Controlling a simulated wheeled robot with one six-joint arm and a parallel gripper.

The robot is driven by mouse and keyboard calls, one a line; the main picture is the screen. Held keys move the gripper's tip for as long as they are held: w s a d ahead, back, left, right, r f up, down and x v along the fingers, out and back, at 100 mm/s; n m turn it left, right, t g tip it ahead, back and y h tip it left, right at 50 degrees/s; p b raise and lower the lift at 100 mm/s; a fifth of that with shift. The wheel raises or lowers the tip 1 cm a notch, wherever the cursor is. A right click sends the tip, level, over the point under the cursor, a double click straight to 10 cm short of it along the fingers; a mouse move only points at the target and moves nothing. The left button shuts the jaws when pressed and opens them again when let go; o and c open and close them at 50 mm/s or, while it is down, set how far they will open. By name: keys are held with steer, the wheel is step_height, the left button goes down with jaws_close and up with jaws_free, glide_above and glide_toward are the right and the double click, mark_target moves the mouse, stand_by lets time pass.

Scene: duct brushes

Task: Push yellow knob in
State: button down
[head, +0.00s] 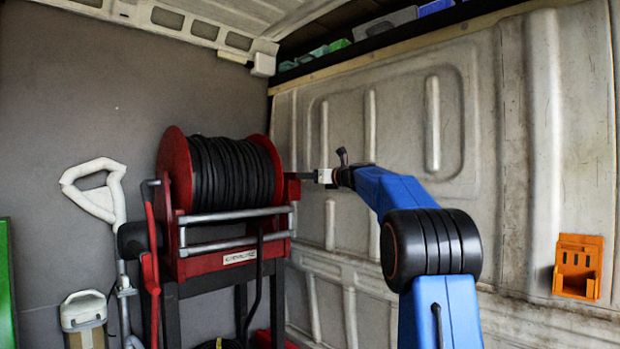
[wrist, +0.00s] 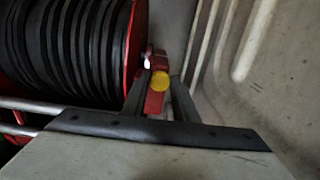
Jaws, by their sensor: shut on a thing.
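The yellow knob (wrist: 160,81) shows in the wrist view as a small round face on a red bracket (wrist: 154,102) beside the hose reel. My gripper (wrist: 160,84) reaches it with one dark finger on each side, shut on the knob. In the head view my gripper (head: 301,176) points left and its tip meets the red bracket at the reel's right side. The knob cannot be made out in the head view. How far in the knob sits cannot be told.
The reel of black hose (head: 232,172) stands on a red and black frame just left of my gripper. A ribbed van wall (head: 390,120) is close behind and right.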

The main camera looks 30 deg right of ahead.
steer(key=c, duration=1.4)
jaws_free()
steer(key=shift+w, duration=0.15)
steer(key=shift+c, duration=0.2)
steer(key=v, duration=1.7)
steer(key=shift+s, duration=0.25)
steer(key=shift+r, duration=0.1)
steer(key=s+a+f+n+g, duration=0.4)
steer(key=s+a+f+n, duration=0.35)
steer(key=a+f, duration=0.35)
steer(key=s+a+f+n+g, duration=0.4)
steer(key=s+a+f+n, duration=0.45)
steer(key=a, duration=0.55)
steer(key=s+a+f+n+g+h, duration=0.1)
steer(key=s+f+n+g+h, duration=0.1)
steer(key=s+f+n, duration=0.6)
steer(key=s+a+f+n+g+h, duration=0.2)
steer(key=s+f+n, duration=0.6)
steer(key=s+f, duration=1.2)
steer(key=shift+s+f+n+g+h, duration=0.3)
steer(key=shift+s+n+h, duration=0.15)
steer(key=shift+s, duration=0.2)
